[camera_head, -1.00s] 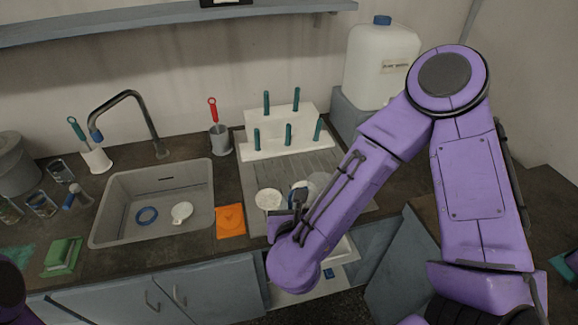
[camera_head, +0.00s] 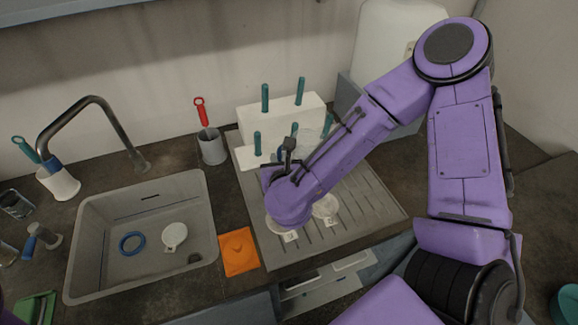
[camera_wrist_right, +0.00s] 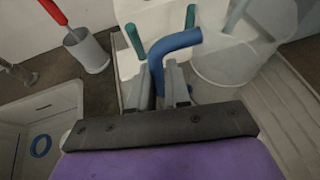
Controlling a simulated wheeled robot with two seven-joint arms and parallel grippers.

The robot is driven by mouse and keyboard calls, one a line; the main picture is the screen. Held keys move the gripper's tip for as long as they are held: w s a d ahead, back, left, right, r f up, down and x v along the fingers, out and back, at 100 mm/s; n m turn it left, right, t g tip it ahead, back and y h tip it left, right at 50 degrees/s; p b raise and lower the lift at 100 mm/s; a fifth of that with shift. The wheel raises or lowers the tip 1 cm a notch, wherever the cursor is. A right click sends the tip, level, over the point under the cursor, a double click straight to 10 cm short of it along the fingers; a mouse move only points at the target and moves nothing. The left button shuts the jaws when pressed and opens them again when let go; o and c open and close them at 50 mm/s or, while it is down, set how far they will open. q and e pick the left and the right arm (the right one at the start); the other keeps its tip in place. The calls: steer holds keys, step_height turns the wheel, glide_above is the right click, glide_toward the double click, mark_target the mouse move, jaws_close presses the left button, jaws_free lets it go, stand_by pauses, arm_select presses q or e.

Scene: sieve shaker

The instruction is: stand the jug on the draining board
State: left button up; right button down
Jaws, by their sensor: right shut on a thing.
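The jug (camera_wrist_right: 232,62) is a clear, wide vessel at the upper right of the right wrist view. Its blue handle (camera_wrist_right: 178,42) runs between the fingers of my right gripper (camera_wrist_right: 163,76), which is shut on it. In the head view my right gripper (camera_head: 280,168) is over the draining board (camera_head: 372,212), close in front of the white peg rack (camera_head: 285,118). I cannot tell whether the jug's base touches the board. My left gripper is out of view.
Two white round dishes (camera_head: 326,208) lie on the board's front part. The board's right part is clear. A grey cup (camera_head: 212,147) with a red-handled brush stands left of the rack. The sink (camera_head: 85,268) and an orange cloth (camera_head: 239,251) lie further left.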

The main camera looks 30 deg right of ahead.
steer(key=w+d+f, duration=0.1)
steer(key=f, duration=0.1)
steer(key=w+d+f+p, duration=0.1)
steer(key=d+f, duration=0.1)
steer(key=w+d+f, duration=0.1)
steer(key=w+f, duration=0.1)
steer(key=shift+w+d+f, duration=0.1)
steer(key=shift+d, duration=0.2)
step_height(320, 180, down, 3)
steer(key=shift+w+f, duration=0.15)
steer(key=shift+f, duration=0.1)
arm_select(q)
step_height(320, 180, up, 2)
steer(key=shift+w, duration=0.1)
arm_select(e)
steer(key=c, duration=1.1)
jaws_free()
steer(key=shift+r+p, duration=0.25)
steer(key=shift+p, duration=0.05)
arm_select(q)
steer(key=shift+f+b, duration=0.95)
steer(key=shift+b, duration=0.2)
arm_select(e)
steer(key=v, duration=1.2)
